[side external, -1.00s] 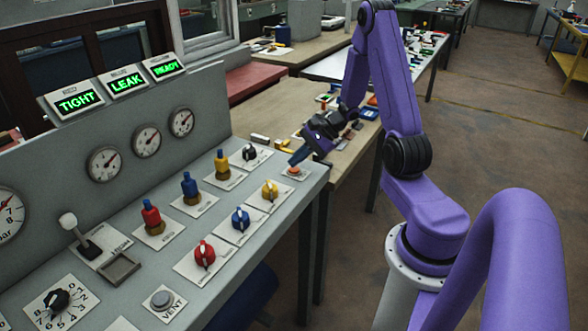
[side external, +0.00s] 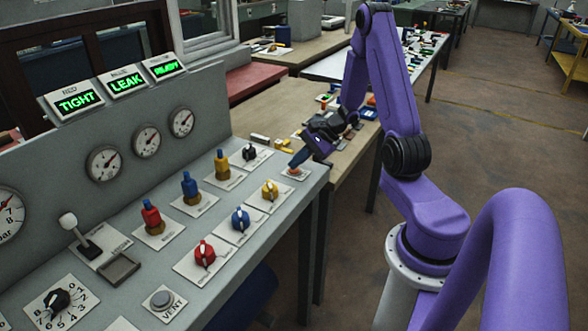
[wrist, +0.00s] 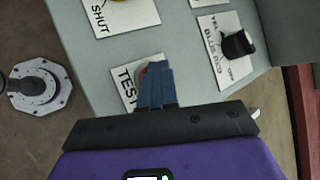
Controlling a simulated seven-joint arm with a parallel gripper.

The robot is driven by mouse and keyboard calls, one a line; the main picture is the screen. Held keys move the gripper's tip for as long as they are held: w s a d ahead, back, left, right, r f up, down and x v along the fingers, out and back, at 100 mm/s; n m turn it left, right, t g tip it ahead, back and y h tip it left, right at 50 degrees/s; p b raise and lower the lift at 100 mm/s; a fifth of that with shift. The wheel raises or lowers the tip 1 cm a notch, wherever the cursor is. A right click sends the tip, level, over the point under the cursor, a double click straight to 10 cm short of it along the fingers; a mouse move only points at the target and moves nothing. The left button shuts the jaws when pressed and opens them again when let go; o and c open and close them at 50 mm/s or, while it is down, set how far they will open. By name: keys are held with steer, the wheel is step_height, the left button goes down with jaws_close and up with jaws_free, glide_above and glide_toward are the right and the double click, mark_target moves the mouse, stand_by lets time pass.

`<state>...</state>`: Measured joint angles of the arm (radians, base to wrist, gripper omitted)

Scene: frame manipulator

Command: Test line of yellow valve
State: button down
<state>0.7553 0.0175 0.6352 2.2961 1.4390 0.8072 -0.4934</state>
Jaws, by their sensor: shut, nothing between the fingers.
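My gripper (side external: 297,161) is shut, with its blue fingers pointing down at the TEST button (side external: 292,173) on the bench's far right corner. The fingertips hide most of the button and seem to touch it; whether it is pressed in I cannot tell. In the wrist view the fingers (wrist: 157,85) cover part of the TEST plate (wrist: 127,80). The yellow valve knob (side external: 270,190) sits on its plate left of the button. The black selector (side external: 250,153) stands behind; its plate with colour names shows in the wrist view (wrist: 213,50). The third display (side external: 166,68) is lit green and seems to read READY.
The red display (side external: 76,102) reads TIGHT and the blue one (side external: 126,83) reads LEAK. A blue knob (side external: 240,219), a red knob (side external: 204,254) and red, blue and yellow upright fittings (side external: 221,166) stand left of my gripper. A cluttered table (side external: 270,118) lies behind.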

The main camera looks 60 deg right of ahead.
mark_target(298, 169)
steer(key=shift+r, duration=0.8)
steer(key=shift+r, duration=2.55)
steer(key=s+a+r+n+g, duration=0.1)
steer(key=s+a+n+g, duration=0.3)
steer(key=a+n, duration=0.4)
steer(key=s+a+r+n+g, duration=0.25)
steer(key=a+n, duration=0.25)
steer(key=a, duration=0.6)
steer(key=s+a+r+n+h, duration=0.1)
steer(key=s+a+n+h, duration=0.1)
steer(key=s+n, duration=0.6)
steer(key=s+a+r+n+h, duration=0.1)
steer(key=s+a+n+h, duration=0.2)
steer(key=s+n, duration=0.6)
steer(key=shift+a+r+n+h, duration=0.15)
steer(key=shift+r+n+h, duration=0.2)
steer(key=shift+n, duration=0.25)
